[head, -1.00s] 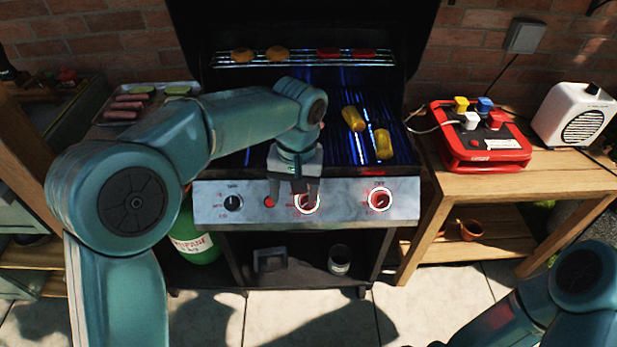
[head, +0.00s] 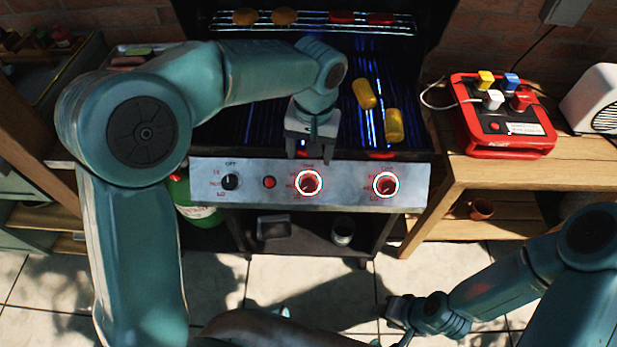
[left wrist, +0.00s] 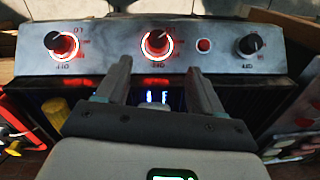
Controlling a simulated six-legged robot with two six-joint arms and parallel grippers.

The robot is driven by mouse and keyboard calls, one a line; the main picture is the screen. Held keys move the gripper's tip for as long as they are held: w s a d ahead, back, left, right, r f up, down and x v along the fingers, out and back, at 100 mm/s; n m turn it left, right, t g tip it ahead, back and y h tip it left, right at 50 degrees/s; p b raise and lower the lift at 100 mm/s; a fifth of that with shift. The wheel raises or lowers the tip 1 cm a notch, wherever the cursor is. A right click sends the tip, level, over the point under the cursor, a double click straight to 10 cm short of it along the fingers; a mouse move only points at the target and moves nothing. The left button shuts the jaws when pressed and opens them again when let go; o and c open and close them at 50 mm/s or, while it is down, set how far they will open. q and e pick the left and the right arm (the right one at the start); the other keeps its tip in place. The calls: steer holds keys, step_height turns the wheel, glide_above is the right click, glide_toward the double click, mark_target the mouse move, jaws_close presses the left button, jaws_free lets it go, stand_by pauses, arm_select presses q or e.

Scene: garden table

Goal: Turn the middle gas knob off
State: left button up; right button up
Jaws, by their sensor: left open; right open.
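The middle gas knob (head: 309,183) is on the grill's silver front panel (head: 345,196), inside a lit white-red ring. It also shows in the upside-down left wrist view (left wrist: 155,45), its ring glowing. My left gripper (head: 311,154) is open and empty, just above and behind the middle knob, apart from it. Its two fingers (left wrist: 155,82) point at that knob with a gap between them. The right knob (head: 385,185) also has a lit ring; the left knob (head: 230,181) is dark and unlit. My right gripper (head: 394,316) is open, low over the paving; I see nothing in it.
A red button (head: 269,182) lies between the left and middle knobs. Yellow corn (head: 394,125) lies on the grate, with blue light beneath. A red box with coloured plugs (head: 498,132) stands on the right wooden table. A green gas bottle (head: 191,200) is below left.

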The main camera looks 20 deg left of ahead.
mark_target(308, 185)
arm_select(q)
steer(key=f, duration=1.2)
steer(key=shift+a, duration=0.2)
steer(key=c, duration=1.1)
